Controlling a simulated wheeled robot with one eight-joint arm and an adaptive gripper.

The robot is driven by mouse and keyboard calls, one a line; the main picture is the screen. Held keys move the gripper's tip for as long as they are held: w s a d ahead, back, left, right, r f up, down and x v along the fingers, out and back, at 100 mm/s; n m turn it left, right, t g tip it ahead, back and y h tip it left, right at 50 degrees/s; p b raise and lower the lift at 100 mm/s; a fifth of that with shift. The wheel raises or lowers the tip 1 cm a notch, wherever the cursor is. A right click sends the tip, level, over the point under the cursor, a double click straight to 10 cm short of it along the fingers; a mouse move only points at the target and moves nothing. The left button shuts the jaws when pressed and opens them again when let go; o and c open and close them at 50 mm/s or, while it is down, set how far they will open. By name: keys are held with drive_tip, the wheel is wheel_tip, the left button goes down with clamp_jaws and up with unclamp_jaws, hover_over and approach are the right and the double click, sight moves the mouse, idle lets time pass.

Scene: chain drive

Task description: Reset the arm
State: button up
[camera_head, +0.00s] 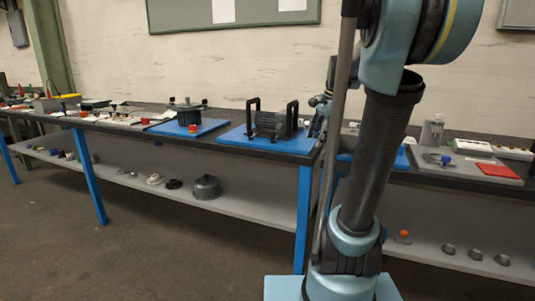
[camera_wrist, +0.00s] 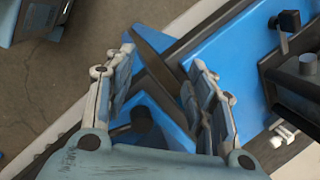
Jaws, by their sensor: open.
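My gripper (camera_wrist: 161,58) shows in the wrist view with its two jointed fingers spread apart. No held object is visible between them. The gap looks down on the table edge, a dark bar and blue parts below. In the camera_head view my arm rises in front of the bench at right of centre. The gripper end is mostly hidden behind the arm there, near the bench's right part. A blue mat (camera_wrist: 226,62) lies to the right of the fingers in the wrist view.
The bench (camera_head: 105,127) carries a motor-like unit with two black handles (camera_head: 270,122) on a blue mat, and a dark round housing (camera_head: 187,113) on another. A red piece (camera_head: 498,170) lies at right. A lower shelf (camera_head: 235,203) holds loose parts. Floor in front is clear.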

drive_tip(key=s+f+n+h, duration=0.2)
drive_tip(key=s+f+n, duration=1.2)
drive_tip(key=s+f, duration=0.6)
drive_tip(key=s, duration=0.3)
drive_tip(key=shift+s, duration=0.3)
